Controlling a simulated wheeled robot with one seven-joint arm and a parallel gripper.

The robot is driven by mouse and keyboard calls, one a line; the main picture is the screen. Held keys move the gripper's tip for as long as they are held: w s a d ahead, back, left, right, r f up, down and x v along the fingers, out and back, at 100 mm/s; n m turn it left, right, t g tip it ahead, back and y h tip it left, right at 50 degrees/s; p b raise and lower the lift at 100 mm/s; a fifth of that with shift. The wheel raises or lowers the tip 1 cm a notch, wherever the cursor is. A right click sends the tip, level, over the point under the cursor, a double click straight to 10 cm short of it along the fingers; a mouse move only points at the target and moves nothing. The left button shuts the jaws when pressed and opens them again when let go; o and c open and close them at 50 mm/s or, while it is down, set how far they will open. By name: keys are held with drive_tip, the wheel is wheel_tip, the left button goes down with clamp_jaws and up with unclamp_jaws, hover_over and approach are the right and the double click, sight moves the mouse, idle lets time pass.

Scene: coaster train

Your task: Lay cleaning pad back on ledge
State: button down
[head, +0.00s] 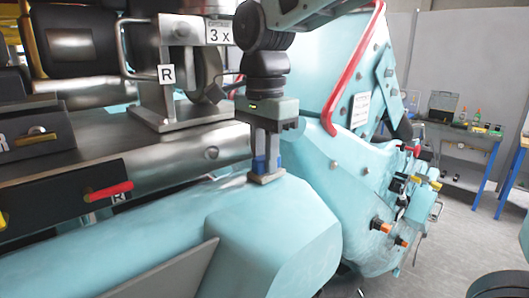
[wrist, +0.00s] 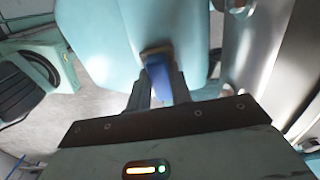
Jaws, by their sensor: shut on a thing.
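My gripper (head: 266,158) points down and is shut on the cleaning pad (head: 268,177), which has a blue grip and a flat grey-brown base. The pad is at the upper edge of the teal ledge (head: 285,215) on the coaster train's side. It looks level and very close to the surface; I cannot tell if it touches. In the wrist view the blue grip of the pad (wrist: 158,77) sits between the fingers (wrist: 160,88), with the brown base edge beyond it over the teal surface.
A steel bracket (head: 178,112) labelled R stands left of my gripper. A red rail (head: 352,70) rises to the right. A red handle (head: 110,190) sticks out at lower left. Levers and orange knobs (head: 383,226) are at right. A workbench (head: 455,130) with bottles stands behind.

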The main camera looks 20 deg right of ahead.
drive_tip(key=c, duration=1.3)
unclamp_jaws()
drive_tip(key=shift+o, duration=0.2)
wheel_tip(320, 180, up, 12)
drive_tip(key=b, duration=0.2)
